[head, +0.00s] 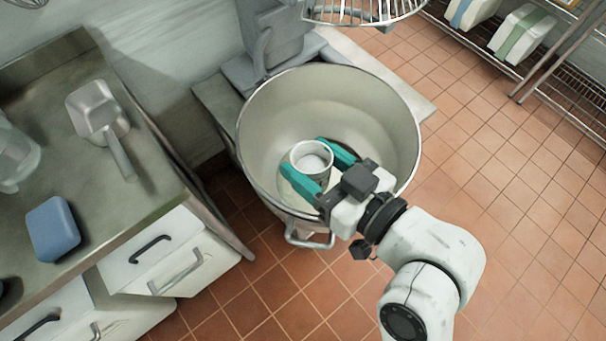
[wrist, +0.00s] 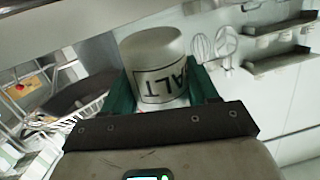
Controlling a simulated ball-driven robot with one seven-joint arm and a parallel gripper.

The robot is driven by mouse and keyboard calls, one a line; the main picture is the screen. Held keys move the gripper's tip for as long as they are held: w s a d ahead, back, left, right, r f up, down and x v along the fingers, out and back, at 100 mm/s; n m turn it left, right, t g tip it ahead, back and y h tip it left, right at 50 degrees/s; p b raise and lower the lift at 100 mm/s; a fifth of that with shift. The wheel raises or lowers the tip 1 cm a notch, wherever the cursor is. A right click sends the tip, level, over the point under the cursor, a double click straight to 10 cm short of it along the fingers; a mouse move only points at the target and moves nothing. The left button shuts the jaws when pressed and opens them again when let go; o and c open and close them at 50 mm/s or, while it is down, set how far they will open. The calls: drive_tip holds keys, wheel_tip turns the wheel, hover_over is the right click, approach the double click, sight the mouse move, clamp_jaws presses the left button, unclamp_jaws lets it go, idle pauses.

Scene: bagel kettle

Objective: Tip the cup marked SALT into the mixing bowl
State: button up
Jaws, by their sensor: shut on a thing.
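A white cup (head: 311,158) with white contents is held between the teal fingers of my gripper (head: 322,168). In the head view it appears over the mixing bowl (head: 258,120), a large steel bowl, with its mouth facing the camera and roughly upright. In the wrist view the cup (wrist: 154,55) shows a label with the letters "ALT"; the rest of the word is hidden. My gripper (wrist: 162,95) is shut on the cup's sides. The bowl holds something pale at its bottom, partly hidden by the cup and gripper.
A wire guard (head: 362,12) hangs over the bowl's far side. A steel counter (head: 130,205) at the left bears a scoop (head: 98,112), a blue sponge (head: 53,229) and a clear jug (head: 16,158). A wire shelf (head: 545,85) stands at the upper right. Tiled floor at the right is clear.

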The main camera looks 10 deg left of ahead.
drive_tip(key=w+d+r+m+g+h+p, duration=0.1)
drive_tip(key=w+m+g+h+p, duration=0.4)
drive_tip(key=p, duration=1.4)
drive_tip(key=w+g+h, duration=0.3)
drive_tip(key=w+g, duration=0.2)
drive_tip(key=g, duration=0.2)
drive_tip(key=shift+w+r+m+g, duration=0.3)
drive_tip(key=shift+m, duration=0.1)
drive_tip(key=shift+f, duration=0.1)
drive_tip(key=shift+s, duration=0.15)
idle(1.2)
